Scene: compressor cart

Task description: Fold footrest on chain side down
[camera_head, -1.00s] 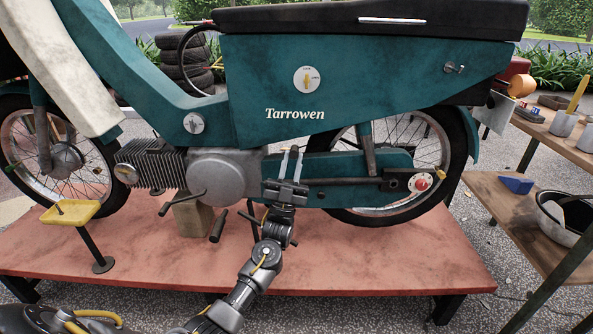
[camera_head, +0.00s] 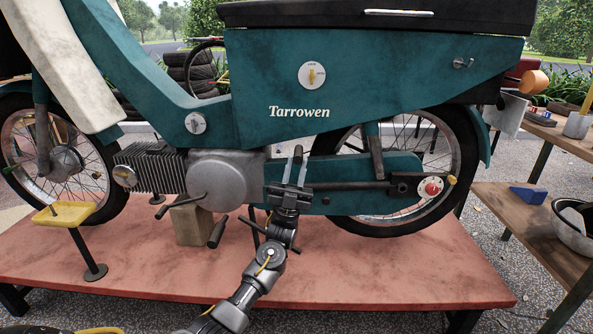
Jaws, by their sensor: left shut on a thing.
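The teal moped (camera_head: 380,80) marked Tarrowen stands side-on on a red platform, with its chain side facing me. My left gripper (camera_head: 291,166) points up in front of the chain guard (camera_head: 390,163), just right of the round engine cover (camera_head: 218,180). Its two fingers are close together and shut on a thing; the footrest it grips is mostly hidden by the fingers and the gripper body. A dark pedal (camera_head: 217,232) hangs below the engine, left of my forearm. My right gripper is not in view.
The red platform (camera_head: 400,275) is clear at right front. A yellow-topped stand (camera_head: 66,214) is at left, and a wooden block (camera_head: 190,226) is under the engine. A workbench (camera_head: 500,205) with a blue wedge (camera_head: 528,194) and a bowl is at right.

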